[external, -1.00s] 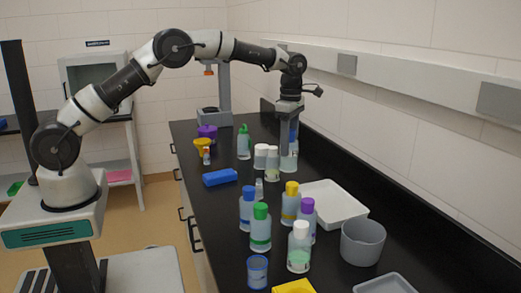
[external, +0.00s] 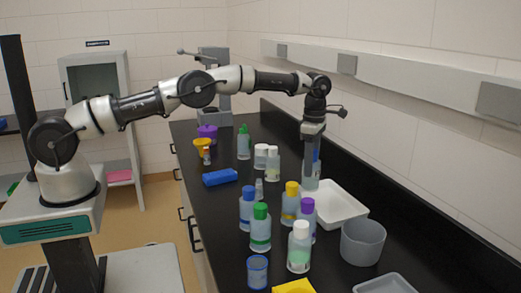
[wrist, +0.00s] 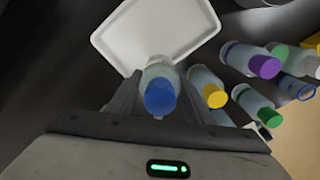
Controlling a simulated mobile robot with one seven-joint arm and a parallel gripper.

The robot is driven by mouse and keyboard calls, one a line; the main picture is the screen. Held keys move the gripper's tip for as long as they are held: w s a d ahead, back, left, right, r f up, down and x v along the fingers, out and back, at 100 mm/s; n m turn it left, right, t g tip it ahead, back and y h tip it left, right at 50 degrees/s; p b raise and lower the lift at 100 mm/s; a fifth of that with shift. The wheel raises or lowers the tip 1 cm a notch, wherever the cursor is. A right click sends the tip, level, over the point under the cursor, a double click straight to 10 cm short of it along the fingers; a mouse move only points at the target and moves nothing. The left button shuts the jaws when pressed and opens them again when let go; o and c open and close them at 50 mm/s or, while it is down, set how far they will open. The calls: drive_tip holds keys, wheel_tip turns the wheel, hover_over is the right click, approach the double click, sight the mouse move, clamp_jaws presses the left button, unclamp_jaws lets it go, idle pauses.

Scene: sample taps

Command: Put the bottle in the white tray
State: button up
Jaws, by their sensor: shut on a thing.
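My gripper (external: 313,158) is shut on a bottle (external: 311,181) with a clear body and a blue cap. In the wrist view the blue-capped bottle (wrist: 160,92) stands between the two fingers. In the external view the fingers partly hide its upper part and cap. The white tray (external: 345,206) lies on the black bench, just to the right of and nearer the camera than the held bottle. In the wrist view the tray (wrist: 200,45) lies beyond the bottle. I cannot tell exactly how high the bottle is above the bench.
Bottles with yellow (external: 291,203), purple (external: 307,212), green (external: 260,228) and white (external: 299,247) caps stand left of and in front of the tray. A grey tub (external: 363,243) stands in front of it. A wall rail (external: 420,80) runs along the right.

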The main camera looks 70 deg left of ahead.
drive_tip(key=shift+f, duration=1.85)
drive_tip(key=o, duration=1.2)
